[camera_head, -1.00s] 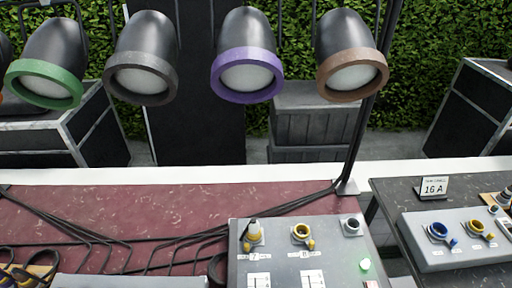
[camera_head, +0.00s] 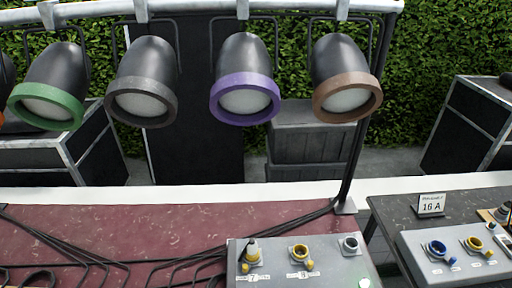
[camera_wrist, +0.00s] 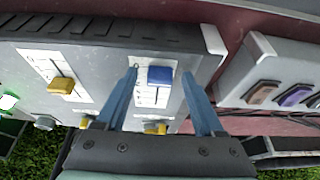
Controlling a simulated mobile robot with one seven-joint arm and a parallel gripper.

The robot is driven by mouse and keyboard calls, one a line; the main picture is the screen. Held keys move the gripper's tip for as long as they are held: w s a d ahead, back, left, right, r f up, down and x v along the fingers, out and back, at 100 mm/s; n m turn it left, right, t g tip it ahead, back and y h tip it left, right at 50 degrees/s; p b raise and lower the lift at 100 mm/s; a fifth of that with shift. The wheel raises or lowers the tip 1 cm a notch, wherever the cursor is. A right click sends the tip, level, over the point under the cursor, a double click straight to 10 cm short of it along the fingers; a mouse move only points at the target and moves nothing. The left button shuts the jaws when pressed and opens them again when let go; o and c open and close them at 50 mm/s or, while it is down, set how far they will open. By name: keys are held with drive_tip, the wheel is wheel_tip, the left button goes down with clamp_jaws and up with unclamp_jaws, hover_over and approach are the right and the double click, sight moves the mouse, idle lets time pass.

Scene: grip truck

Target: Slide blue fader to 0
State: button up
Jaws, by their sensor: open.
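The blue fader (camera_wrist: 159,76) is a blue block knob on a white scale plate (camera_wrist: 148,97) on a grey control box (camera_wrist: 108,62) in the wrist view. It sits near the upper end of its slot as pictured; the scale marks are too small to read. My gripper (camera_wrist: 162,71) is open, with one blue finger on each side of the fader. Gaps show between fingers and knob, and I cannot tell how far the fingertips are above the panel. The head view shows neither my gripper nor the blue fader.
A yellow fader (camera_wrist: 61,86) lies left of the blue one. A second box with coloured switches (camera_wrist: 297,95) stands to the right. In the head view, the grey box carries yellow connectors (camera_head: 300,252); black cables (camera_head: 190,262) cross the red surface, and lamps (camera_head: 245,98) hang above.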

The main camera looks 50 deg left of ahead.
drive_tip(key=b+v, duration=0.1)
drive_tip(key=v, duration=1.1)
drive_tip(key=shift+s+d+r, duration=0.15)
drive_tip(key=shift+s+r, duration=0.05)
drive_tip(key=shift+r, duration=0.15)
drive_tip(key=w+d+r+m+t+y+b, duration=0.1)
drive_tip(key=w+d+r+m+t, duration=0.1)
drive_tip(key=w+r+t, duration=0.7)
drive_tip(key=w+d+r+m+t+b, duration=0.25)
drive_tip(key=w+r, duration=0.85)
drive_tip(key=r, duration=0.6)
drive_tip(key=d+r+m+t+h, duration=0.1)
drive_tip(key=d+r+m+t, duration=0.2)
drive_tip(key=r, duration=0.6)
drive_tip(key=d+r+t, duration=0.3)
drive_tip(key=r+t, duration=0.1)
drive_tip(key=r, duration=0.5)
drive_tip(key=s+d+r+m+t+h, duration=0.1)
drive_tip(key=s+d+r+t, duration=0.1)
drive_tip(key=r, duration=0.4)
drive_tip(key=s+d+r+m+t+h+b, duration=0.1)
drive_tip(key=s+d+r+t+h, duration=0.1)
drive_tip(key=s+r, duration=0.4)
drive_tip(key=shift+s+d+r+t, duration=0.2)
drive_tip(key=shift+d+r+t, duration=0.55)
drive_tip(key=shift+t, duration=0.3)
